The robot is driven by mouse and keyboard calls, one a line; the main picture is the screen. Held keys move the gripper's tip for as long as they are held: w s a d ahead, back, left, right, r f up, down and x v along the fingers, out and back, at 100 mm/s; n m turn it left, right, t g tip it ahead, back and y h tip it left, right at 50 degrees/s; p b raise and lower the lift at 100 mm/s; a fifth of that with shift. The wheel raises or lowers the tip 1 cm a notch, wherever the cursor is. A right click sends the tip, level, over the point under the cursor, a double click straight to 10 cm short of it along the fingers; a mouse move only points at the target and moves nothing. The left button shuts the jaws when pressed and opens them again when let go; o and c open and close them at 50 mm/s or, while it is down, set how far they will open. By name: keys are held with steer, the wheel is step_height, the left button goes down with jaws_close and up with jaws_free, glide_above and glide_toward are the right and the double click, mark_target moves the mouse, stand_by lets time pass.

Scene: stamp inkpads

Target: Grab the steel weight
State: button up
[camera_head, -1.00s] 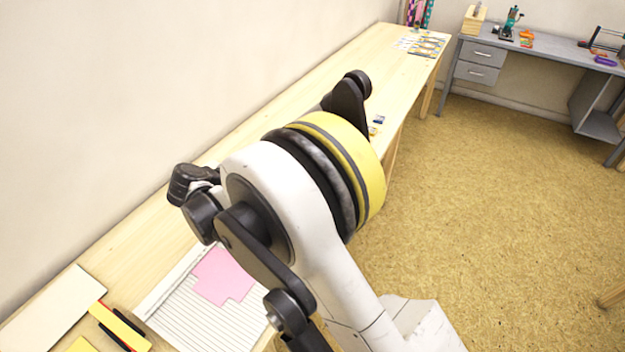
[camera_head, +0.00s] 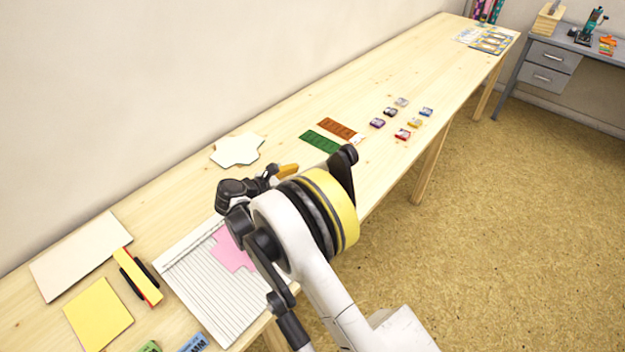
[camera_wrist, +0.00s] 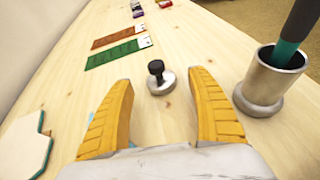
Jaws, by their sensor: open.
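The steel weight (camera_wrist: 162,84), a small round silver base with a black knob on top, stands upright on the wooden table in the wrist view. My gripper (camera_wrist: 160,92) is open, its two yellow fingers spread either side of the picture. The weight lies beyond the fingers, roughly centred between them, and nothing is held. In the head view one yellow fingertip of my gripper (camera_head: 288,170) shows above the table, and my arm appears to hide the weight.
A steel cup (camera_wrist: 258,92) holding a teal-handled tool stands close right of the weight. Green (camera_head: 319,142) and brown (camera_head: 337,128) strips lie beyond, with several small inkpads (camera_head: 403,134) farther along. A white cut-out (camera_head: 237,150) lies left. A ridged board (camera_head: 195,285) lies nearer.

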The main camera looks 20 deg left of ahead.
steer(key=b+x, duration=0.1)
steer(key=x, duration=0.3)
steer(key=shift+w+b, duration=0.1)
steer(key=shift+b, duration=0.25)
jaws_close()
